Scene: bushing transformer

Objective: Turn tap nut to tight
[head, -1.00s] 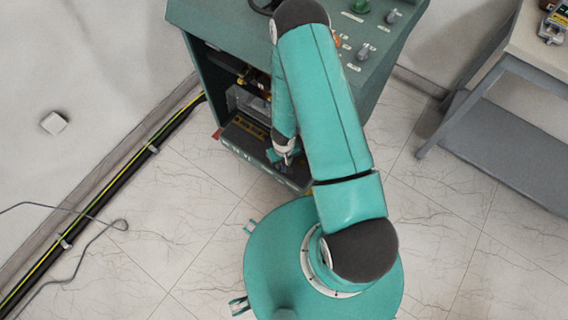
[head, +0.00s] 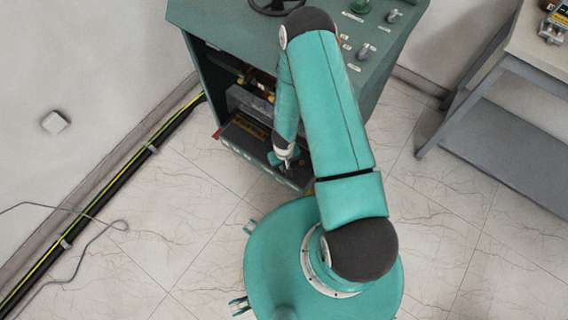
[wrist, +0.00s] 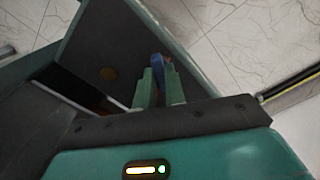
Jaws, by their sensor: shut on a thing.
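A small blue part (wrist: 157,63), which looks like the tap nut, stands between the fingertips in the wrist view. My gripper (wrist: 158,77) has its two teal fingers closed around it, and they hide its lower part. In the head view my gripper (head: 283,162) reaches down to the low open front of the green cabinet (head: 210,80). The blue part is too small and covered there to make out clearly. I cannot tell the nut's turn angle.
A handwheel (head: 277,5) and several knobs are on the cabinet's top panel. A grey table (head: 490,120) stands at the right. Cables (head: 110,195) run along the wall at the left. The tiled floor is clear between cabinet and table.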

